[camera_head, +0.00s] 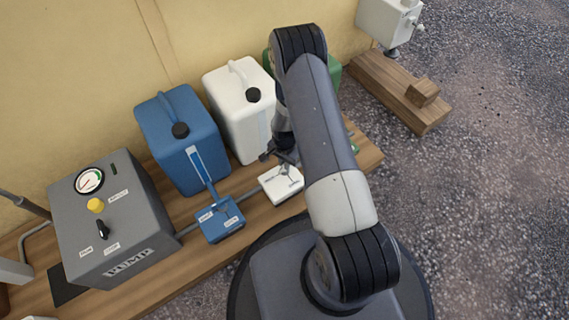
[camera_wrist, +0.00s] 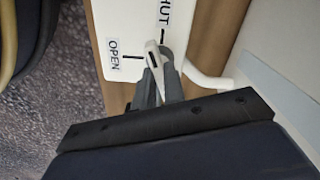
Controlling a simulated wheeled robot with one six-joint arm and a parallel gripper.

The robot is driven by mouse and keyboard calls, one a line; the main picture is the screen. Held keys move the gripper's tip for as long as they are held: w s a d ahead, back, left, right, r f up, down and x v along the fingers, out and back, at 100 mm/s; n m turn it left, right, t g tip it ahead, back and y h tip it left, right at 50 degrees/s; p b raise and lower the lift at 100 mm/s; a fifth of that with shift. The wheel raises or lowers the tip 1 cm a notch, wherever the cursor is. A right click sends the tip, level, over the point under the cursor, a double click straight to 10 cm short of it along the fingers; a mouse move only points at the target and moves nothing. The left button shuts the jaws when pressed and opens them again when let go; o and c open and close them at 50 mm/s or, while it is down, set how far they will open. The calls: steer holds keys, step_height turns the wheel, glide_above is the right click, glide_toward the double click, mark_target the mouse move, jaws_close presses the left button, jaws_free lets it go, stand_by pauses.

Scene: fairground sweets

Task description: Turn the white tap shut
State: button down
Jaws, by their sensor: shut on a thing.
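The white tap (camera_head: 280,186) is a white block on the wooden bench, in front of the white canister. In the wrist view its face (camera_wrist: 110,18) carries the words OPEN and SHUT, each with a short black line. Its pale lever (camera_wrist: 153,56) points between the two lines. My gripper (camera_wrist: 163,75) is shut on the lever, with the grey fingers on either side of it. In the head view my gripper (camera_head: 287,160) is just above the white tap, and my arm hides part of this area.
A blue tap (camera_head: 220,218) and blue canister (camera_head: 180,140) stand left of the white canister (camera_head: 240,105). The grey pump box (camera_head: 110,225) is farther left. A green canister (camera_head: 335,72) is partly behind my arm. Gravel (camera_head: 480,190) to the right is clear.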

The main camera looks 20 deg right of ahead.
steer(key=shift+m+b, duration=0.6)
steer(key=shift+m, duration=1.6)
steer(key=c, duration=1.5)
jaws_free()
step_height(320, 180, up, 11)
steer(key=p, duration=0.4)
steer(key=shift+f, duration=0.1)
steer(key=shift+f, duration=0.15)
